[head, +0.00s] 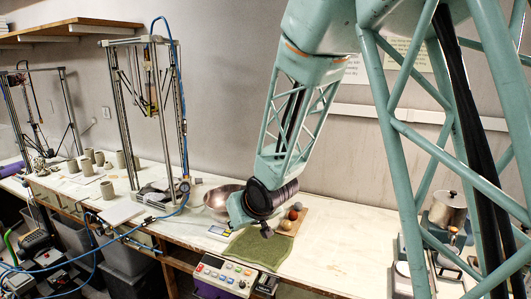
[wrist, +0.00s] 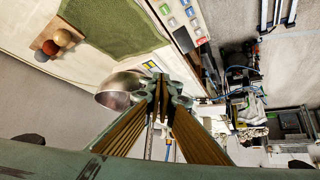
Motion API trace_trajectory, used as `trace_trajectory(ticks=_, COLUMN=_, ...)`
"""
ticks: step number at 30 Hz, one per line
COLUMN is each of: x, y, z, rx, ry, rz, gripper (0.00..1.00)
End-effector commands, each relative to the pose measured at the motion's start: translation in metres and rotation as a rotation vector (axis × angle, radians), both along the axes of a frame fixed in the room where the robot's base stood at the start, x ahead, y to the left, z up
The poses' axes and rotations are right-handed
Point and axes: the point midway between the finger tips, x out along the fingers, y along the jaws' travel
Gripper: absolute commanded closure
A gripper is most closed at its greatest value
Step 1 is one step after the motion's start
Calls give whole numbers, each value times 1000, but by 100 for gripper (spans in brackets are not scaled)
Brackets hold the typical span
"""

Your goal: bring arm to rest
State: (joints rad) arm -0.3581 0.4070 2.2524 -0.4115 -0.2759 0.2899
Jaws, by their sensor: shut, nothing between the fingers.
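My gripper (head: 267,232) hangs at the end of my teal lattice arm, above the back part of the green mat (head: 245,250) in the head view. The wrist view shows its two fingers (wrist: 161,84) close together with nothing between them. The gripper is small and dark in the head view, and its exact height above the bench cannot be told. The green mat also shows at the top of the wrist view (wrist: 120,22).
A metal bowl (head: 215,199) and a wooden board (head: 302,213) with coloured balls stand behind my gripper. A button panel (head: 222,275) is at the bench's front edge. A scale with a canister (head: 448,210) stands right. A tall frame (head: 112,120) and several grey cups stand left.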

Motion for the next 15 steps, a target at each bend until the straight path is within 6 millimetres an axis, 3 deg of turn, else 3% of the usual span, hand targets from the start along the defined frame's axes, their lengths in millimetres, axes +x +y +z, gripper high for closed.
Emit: trace_trajectory(ticks=15, x=-39, y=-93, z=69, rx=-74, ry=30, rz=-124, gripper=100)
